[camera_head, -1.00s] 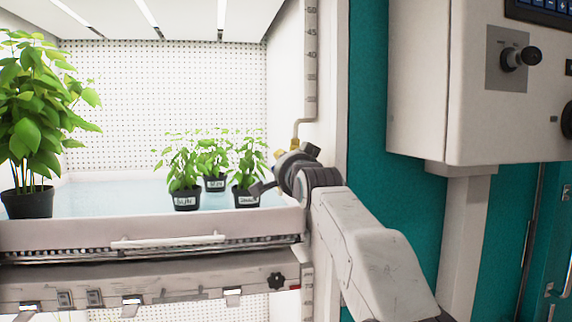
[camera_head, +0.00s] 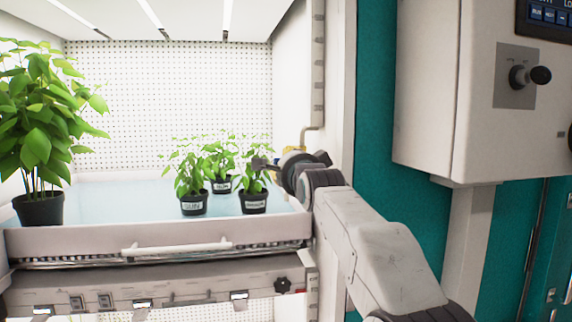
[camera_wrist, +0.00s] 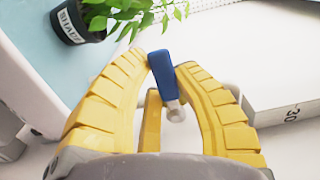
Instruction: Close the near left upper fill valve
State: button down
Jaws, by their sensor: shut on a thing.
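The fill valve shows in the wrist view as a blue lever handle (camera_wrist: 163,80) with a pale metal end. My gripper (camera_wrist: 163,62) has its yellow fingers closed in around this handle, near their tips. The wrist hides the valve and most of the gripper there. I cannot tell the valve body's exact position.
The white tray (camera_head: 160,240) holds blue water, a tall potted plant (camera_head: 40,207) and three small plants (camera_head: 193,202). A chamber post (camera_head: 318,60) stands beside my wrist. A control box (camera_head: 430,90) hangs at the right.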

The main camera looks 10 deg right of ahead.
jog(key=shift+d, duration=0.1)
dwell(0.3)
jog(key=c, duration=0.9)
grip_release()
jog(key=shift+s, duration=0.1)
jog(key=shift+s+d, duration=0.1)
jog(key=shift+s, duration=5.85)
